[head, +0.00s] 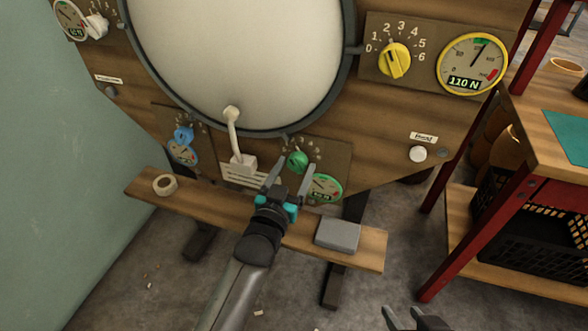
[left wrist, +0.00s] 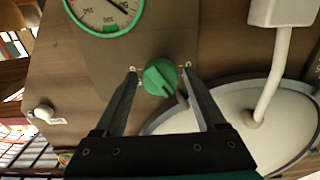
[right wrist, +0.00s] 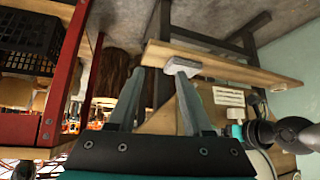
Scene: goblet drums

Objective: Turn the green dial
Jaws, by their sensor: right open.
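The green dial (head: 297,160) is a round knob on the lower part of the wooden panel, just above a green-rimmed gauge (head: 322,187). My left gripper (head: 292,172) is open at the dial. In the left wrist view the dial (left wrist: 160,77) sits between the two spread fingertips (left wrist: 160,80), with a visible gap on the left; I cannot tell whether the right finger touches it. The green-rimmed gauge is partly cut off at the top there (left wrist: 105,12). My right gripper (head: 404,316) is open and empty at the bottom edge, away from the panel.
A blue dial (head: 184,134) and a yellow dial (head: 395,60) are on the same panel, beside the large drum skin (head: 240,50). A plank shelf (head: 370,246) below holds a tape roll (head: 165,185) and a grey block (head: 338,234). A red-framed bench (head: 480,215) stands at the right.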

